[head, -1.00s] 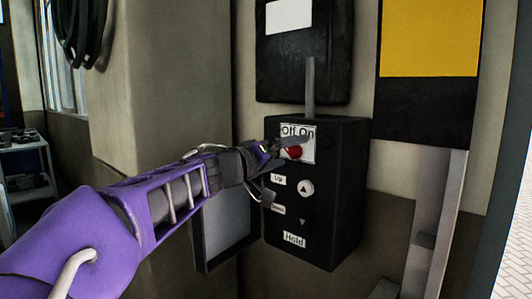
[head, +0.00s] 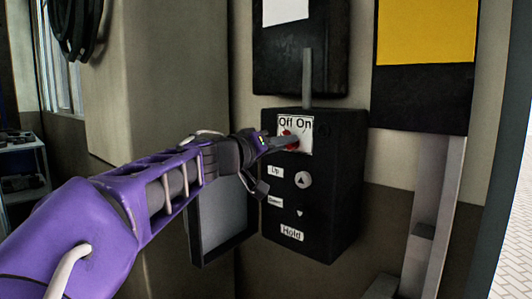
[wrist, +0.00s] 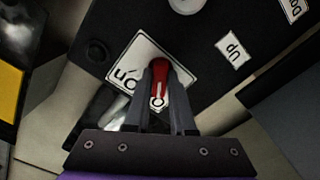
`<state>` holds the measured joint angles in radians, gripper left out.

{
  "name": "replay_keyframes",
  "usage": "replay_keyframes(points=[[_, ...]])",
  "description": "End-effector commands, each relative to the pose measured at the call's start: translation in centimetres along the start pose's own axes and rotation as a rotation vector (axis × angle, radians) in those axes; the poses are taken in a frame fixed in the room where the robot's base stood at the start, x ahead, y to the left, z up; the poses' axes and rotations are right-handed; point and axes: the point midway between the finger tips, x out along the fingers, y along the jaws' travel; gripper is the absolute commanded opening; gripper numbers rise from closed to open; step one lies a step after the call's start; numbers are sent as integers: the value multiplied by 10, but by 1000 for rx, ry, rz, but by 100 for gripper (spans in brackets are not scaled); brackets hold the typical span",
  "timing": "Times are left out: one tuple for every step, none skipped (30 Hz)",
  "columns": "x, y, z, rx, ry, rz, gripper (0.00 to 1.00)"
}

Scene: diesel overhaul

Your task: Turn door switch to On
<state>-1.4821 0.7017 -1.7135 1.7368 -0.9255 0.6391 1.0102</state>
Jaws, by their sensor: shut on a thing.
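The black control box (head: 335,190) hangs on the wall and carries a white plate (head: 305,146) marked Off and On at its top. A red switch knob (head: 288,134) sits on that plate. In the head view it is mostly hidden by my gripper (head: 290,141). In the wrist view, my gripper (wrist: 161,75) has its two fingers shut on the red knob (wrist: 160,78), one finger on each side. The white plate (wrist: 141,50) lies behind the fingers, with On to their left and the Off label partly hidden.
Below the switch are an Up button (head: 303,180), a Down button and a Hold label (head: 292,233). A grey conduit (head: 307,78) rises from the box to a black panel (head: 330,70). A yellow and black sign (head: 425,60) hangs at the right.

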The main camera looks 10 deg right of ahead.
Motion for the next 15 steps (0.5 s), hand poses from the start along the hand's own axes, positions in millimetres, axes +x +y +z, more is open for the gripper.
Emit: replay_keyframes(points=[[0, -5, 8, 52, 2, 1, 2], [0, -5, 8, 82, 2, 1, 2], [0, -5, 8, 124, 2, 1, 2], [0, -5, 8, 155, 1, 1, 2], [0, -5, 8, 185, 2, 1, 2], [0, -5, 8, 227, 1, 1, 2], [0, -5, 8, 258, 2, 1, 2], [0, -5, 8, 289, 2, 0, 2], [0, -4, 8, 346, 2, 1, 2], [0, -4, 9, 389, 2, 1, 2], [0, -2, 5, 437, 2, 2, 2], [0, 2, 1, 519, 2, 5, 3], [0, 2, 2, 581, 1, 6, 2], [0, 2, 2, 644, 2, 5, 2], [0, 2, 2, 729, 2, 6, 2]])
